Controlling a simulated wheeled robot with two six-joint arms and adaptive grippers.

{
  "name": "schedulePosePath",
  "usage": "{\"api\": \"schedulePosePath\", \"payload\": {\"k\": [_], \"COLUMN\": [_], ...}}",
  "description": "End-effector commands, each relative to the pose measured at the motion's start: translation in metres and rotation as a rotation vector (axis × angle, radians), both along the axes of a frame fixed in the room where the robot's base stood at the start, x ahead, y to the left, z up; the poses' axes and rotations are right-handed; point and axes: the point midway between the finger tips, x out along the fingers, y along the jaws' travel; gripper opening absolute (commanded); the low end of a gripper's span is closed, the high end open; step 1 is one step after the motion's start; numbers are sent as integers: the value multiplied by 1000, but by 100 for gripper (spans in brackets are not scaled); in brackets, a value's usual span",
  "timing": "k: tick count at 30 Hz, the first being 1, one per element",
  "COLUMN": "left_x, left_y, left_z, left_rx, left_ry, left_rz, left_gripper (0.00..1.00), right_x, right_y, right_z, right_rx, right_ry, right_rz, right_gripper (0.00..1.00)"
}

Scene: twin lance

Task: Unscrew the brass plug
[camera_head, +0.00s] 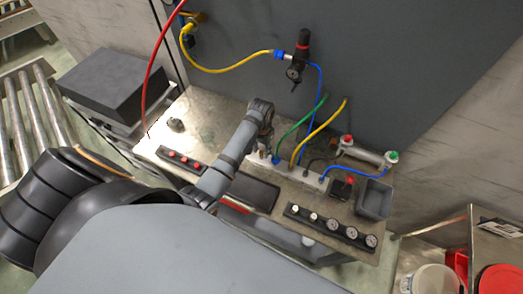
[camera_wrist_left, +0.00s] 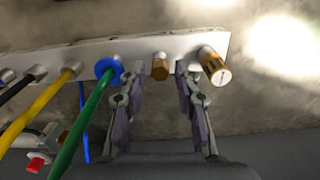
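The brass plug (camera_wrist_left: 160,66) is a small hexagonal brass piece on the pale manifold bar (camera_wrist_left: 135,47). My left gripper (camera_wrist_left: 158,97) is open in the left wrist view, one finger on each side of the plug in the picture. Whether either finger touches it I cannot tell. In the head view my left arm reaches over the bench, and its gripper (camera_head: 264,138) is above the left end of the bar, largely hidden by the wrist. The plug cannot be made out there. My right gripper is not in view.
A green hose (camera_wrist_left: 85,118) with a blue collar (camera_wrist_left: 109,70) sits left of the plug. A brass fitting with a pale cap (camera_wrist_left: 214,68) is close on the right.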

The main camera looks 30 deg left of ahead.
Motion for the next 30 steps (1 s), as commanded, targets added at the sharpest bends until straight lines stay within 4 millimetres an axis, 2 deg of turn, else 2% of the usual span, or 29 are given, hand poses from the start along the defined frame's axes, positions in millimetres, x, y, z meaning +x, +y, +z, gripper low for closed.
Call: {"api": "schedulePosePath", "payload": {"k": [12,15,18,24,30], "left_x": [0,0,0,0,0], "left_y": [0,0,0,0,0], "left_z": [0,0,0,0,0], "left_rx": [0,0,0,0,0], "left_ry": [0,0,0,0,0], "left_rz": [-887,-1049,-1125,-1134,-1133], "left_gripper": [32,32,32,32,5], "right_x": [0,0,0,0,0], "right_y": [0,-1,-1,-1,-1], "right_z": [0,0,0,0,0], "right_rx": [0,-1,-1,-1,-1], "right_ry": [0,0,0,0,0], "right_rz": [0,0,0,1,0], "right_gripper": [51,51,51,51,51]}}
